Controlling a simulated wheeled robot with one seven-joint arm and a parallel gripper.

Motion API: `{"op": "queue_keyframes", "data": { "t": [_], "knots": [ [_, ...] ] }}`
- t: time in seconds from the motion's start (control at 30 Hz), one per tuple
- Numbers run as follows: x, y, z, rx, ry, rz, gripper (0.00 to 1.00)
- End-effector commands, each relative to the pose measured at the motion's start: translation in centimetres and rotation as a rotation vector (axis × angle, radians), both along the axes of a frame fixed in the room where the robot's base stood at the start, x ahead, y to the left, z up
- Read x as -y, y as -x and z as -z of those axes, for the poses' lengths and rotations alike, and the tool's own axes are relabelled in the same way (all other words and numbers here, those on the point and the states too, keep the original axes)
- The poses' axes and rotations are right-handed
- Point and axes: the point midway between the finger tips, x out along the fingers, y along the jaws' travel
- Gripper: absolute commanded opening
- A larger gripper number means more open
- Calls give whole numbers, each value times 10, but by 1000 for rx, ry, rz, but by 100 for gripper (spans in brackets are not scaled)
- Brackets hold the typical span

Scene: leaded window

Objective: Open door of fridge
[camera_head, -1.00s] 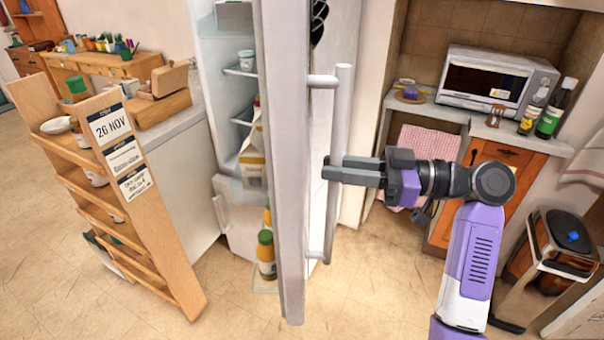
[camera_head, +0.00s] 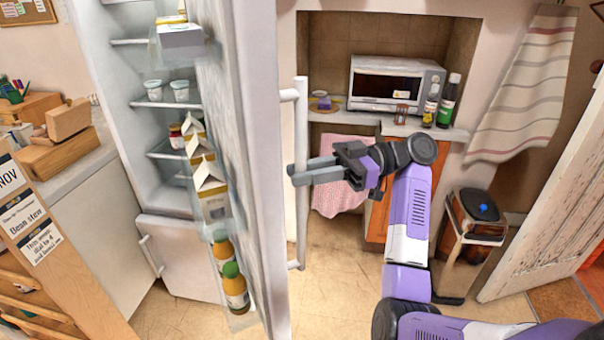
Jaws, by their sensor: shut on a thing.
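The fridge (camera_head: 105,60) stands at the left with its upper door (camera_head: 262,150) swung open toward me. Its shelves show, and the door's inner racks hold cartons (camera_head: 210,190) and bottles with green and orange tops (camera_head: 235,290). A long vertical handle (camera_head: 301,225) is on the door's outer face. My gripper (camera_head: 302,172) is shut on this handle at about mid-height, with a finger on either side of the bar. The lower fridge compartment door (camera_head: 185,260) is closed.
A microwave (camera_head: 395,85) sits in the alcove behind my arm. A bin (camera_head: 475,220) and a white door (camera_head: 550,190) are at the right. Floor (camera_head: 335,290) below the handle is clear.

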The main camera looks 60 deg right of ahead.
Motion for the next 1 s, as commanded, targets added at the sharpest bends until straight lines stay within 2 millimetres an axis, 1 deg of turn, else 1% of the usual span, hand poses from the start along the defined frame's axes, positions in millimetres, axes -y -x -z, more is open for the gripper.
{"op": "queue_keyframes", "data": {
  "t": [0.03,0.17,0.2,0.3,0.67,0.77,1.0],
  "knots": [
    [2,-4,-1,-1,-3,11,0],
    [2,-4,-1,-1,-3,11,0],
    [1,-4,-1,-1,-3,10,24],
    [1,-3,-1,-2,-3,9,41],
    [2,-1,0,-1,-2,7,41],
    [8,3,1,-1,-2,9,41],
    [31,22,2,-1,-1,10,41]
  ]
}}
